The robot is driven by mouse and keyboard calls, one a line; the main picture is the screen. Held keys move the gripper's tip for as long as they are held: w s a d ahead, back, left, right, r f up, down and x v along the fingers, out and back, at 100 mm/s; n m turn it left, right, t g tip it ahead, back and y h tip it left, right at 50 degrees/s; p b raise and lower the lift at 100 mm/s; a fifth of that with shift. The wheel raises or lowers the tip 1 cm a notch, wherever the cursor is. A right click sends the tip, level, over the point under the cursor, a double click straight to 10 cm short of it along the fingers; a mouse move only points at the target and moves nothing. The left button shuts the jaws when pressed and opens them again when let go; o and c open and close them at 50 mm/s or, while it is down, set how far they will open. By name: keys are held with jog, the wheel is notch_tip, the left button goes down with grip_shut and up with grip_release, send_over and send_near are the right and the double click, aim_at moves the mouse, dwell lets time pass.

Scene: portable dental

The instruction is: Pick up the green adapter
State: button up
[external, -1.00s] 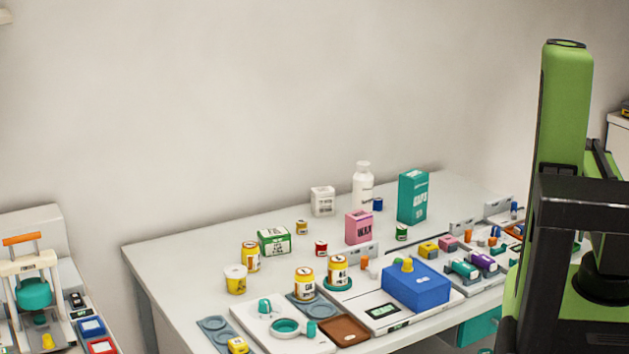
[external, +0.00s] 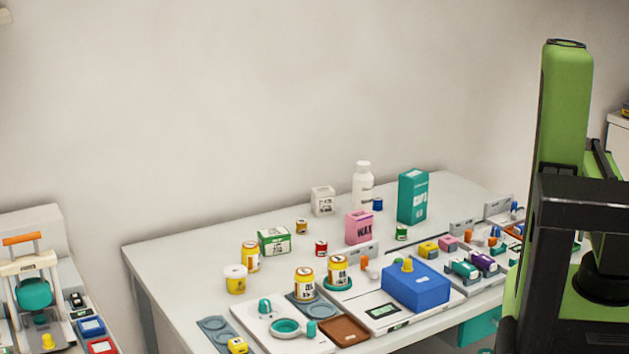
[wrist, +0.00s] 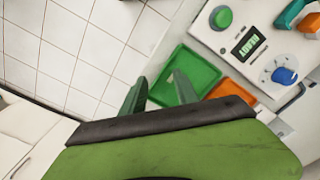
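My gripper (wrist: 160,88) is open and empty in the wrist view, its two dark green fingers apart. The fingers reach over the near left side of a shallow green tray (wrist: 196,68). I see no adapter between them. A teal-green piece (wrist: 290,13) lies at the upper right of the wrist view, beside an orange one; I cannot tell whether it is the green adapter. In the external view, a green-teal piece (external: 464,268) lies at the right of the table, and its identity is also unclear. My gripper is hidden there behind my column.
An orange tray (wrist: 232,92) adjoins the green tray. A white device (wrist: 238,30) with a READY display, green button and blue knob (wrist: 284,75) stands beside them. White floor tiles (wrist: 85,35) lie left. The external view shows a crowded table (external: 190,258) with a blue box (external: 416,288).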

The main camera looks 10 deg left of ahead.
dwell(0.4)
jog(key=o, duration=0.4)
jog(key=shift+o, duration=0.2)
